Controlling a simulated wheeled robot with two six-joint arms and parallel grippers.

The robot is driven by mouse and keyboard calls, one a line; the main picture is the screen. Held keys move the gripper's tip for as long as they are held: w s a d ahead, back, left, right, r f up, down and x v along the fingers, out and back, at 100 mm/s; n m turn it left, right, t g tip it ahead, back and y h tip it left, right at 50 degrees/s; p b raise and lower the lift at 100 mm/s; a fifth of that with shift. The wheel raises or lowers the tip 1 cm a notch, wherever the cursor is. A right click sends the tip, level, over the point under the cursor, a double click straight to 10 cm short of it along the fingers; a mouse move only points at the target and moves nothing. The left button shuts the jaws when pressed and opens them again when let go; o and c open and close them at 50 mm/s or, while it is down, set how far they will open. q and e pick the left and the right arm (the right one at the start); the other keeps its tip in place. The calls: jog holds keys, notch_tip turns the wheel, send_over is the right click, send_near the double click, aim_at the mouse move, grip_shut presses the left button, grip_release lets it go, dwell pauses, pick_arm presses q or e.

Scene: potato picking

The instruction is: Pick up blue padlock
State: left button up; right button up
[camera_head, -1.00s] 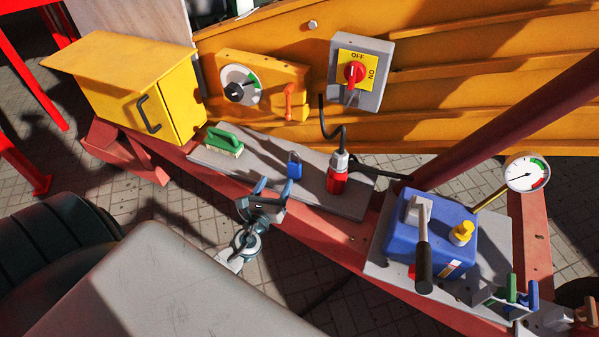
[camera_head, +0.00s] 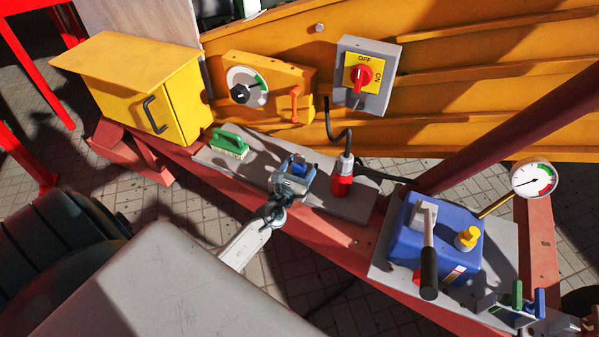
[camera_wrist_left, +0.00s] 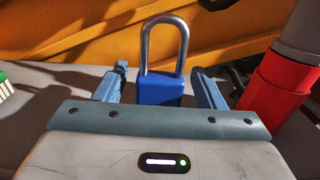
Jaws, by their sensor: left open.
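The blue padlock (camera_head: 299,169) stands upright on the grey plate (camera_head: 350,206), partly hidden behind my left gripper in the head view. In the left wrist view the padlock (camera_wrist_left: 161,88) shows its blue body and grey shackle, with the shackle up. My left gripper (camera_head: 297,172) is open. In the left wrist view its two blue fingers (camera_wrist_left: 161,92) stand on either side of the padlock, with a gap on each side. The lower part of the padlock is hidden by the gripper's front edge. My right gripper is not in view.
A red and grey plug (camera_head: 342,180) with a black cable stands close right of the padlock; it also shows in the left wrist view (camera_wrist_left: 283,82). A green brush (camera_head: 230,144) lies to the left. A blue pump unit (camera_head: 408,245) stands further right. A yellow wall rises behind.

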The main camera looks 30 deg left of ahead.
pick_arm(q)
jog(key=shift+w+a, duration=0.15)
jog(key=shift+w, duration=0.4)
jog(key=c, duration=1.1)
jog(key=shift+r, duration=0.1)
jog(key=shift+r, duration=0.1)
